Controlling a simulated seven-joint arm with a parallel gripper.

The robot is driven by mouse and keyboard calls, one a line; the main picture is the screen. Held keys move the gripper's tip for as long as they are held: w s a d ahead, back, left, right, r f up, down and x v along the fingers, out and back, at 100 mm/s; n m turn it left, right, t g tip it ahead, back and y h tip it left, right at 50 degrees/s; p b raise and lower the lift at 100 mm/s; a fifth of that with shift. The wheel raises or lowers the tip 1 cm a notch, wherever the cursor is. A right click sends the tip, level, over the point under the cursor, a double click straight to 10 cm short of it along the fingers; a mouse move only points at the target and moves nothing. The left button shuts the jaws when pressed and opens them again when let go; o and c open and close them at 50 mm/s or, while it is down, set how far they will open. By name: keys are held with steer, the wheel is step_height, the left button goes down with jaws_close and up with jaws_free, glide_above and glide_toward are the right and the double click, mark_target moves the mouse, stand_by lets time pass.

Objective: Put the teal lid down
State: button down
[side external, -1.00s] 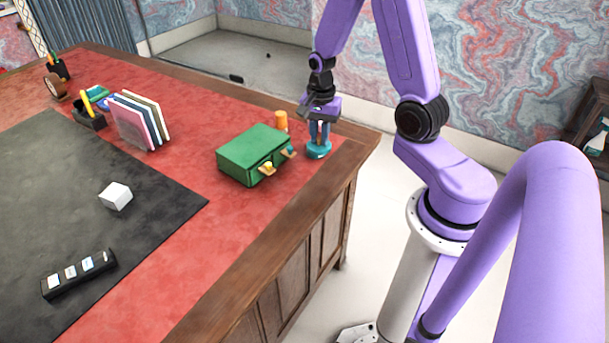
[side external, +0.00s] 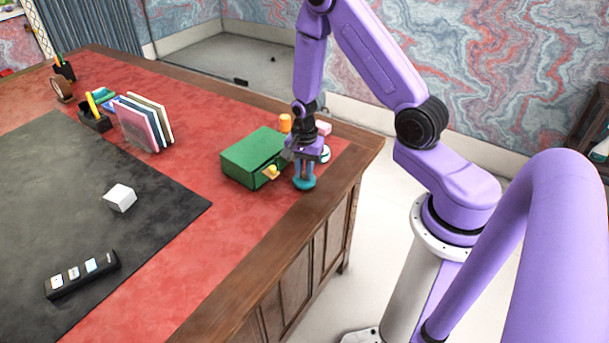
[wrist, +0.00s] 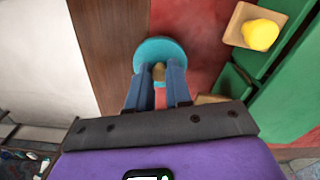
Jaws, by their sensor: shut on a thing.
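The teal lid (side external: 304,184) is a round disc with a small brassy knob. My gripper (side external: 304,170) points down and is shut on the knob. In the wrist view the lid (wrist: 160,52) shows beyond the fingertips (wrist: 158,74), over the line between the wooden border and the red leather. The lid is low over the desk, in front of the green box's right end. I cannot tell whether it touches the surface.
A white and teal thing (side external: 326,154), partly hidden, and an orange cylinder (side external: 285,123) stand behind. The wooden desk edge (side external: 341,187) is close on the right.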

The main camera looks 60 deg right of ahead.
steer(key=shift+f, duration=1.05)
steer(key=shift+f, duration=0.1)
steer(key=c, duration=1)
jaws_free()
steer(key=shift+c, duration=0.2)
